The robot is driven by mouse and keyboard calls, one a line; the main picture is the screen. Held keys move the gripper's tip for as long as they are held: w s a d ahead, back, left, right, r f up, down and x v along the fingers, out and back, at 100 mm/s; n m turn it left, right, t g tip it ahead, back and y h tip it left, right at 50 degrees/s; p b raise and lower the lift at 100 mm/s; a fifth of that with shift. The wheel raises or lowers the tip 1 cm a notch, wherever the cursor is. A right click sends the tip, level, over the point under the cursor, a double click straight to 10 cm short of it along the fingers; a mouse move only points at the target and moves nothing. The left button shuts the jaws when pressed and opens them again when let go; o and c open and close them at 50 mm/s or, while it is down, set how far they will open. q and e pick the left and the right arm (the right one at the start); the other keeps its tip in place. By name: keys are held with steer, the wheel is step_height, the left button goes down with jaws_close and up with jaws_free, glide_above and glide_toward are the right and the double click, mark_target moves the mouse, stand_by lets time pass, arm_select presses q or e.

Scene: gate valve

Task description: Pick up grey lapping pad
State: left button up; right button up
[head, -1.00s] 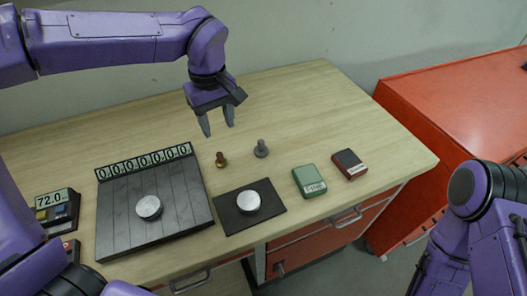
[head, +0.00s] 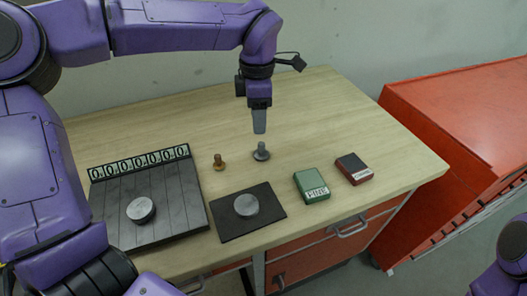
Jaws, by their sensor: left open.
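The grey lapping pad (head: 261,153), a small grey knob with a flat round foot and an upright stem, stands on the wooden table (head: 330,130). My left gripper (head: 260,129) points down just above and behind it, fingertips close to its stem top. The gripper is seen edge-on, with one finger hiding the other; it is open. I cannot tell whether the fingers touch the pad or are around it. My right gripper is out of view; only part of my right arm shows at the lower right.
A brown knob (head: 218,162) stands just left of the grey one. In front are a black mat (head: 228,229) with a silver disc (head: 246,204), and a grooved dark plate (head: 177,210) with another disc. Green (head: 311,186) and dark red (head: 354,168) boxes sit right.

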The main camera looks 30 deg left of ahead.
mark_target(261, 143)
arm_select(q)
steer(key=f, duration=0.3)
steer(key=f+p, duration=0.1)
steer(key=f, duration=0.5)
steer(key=shift+w+d+f, duration=0.2)
steer(key=shift+w+f, duration=0.05)
steer(key=shift+f, duration=0.05)
jaws_close()
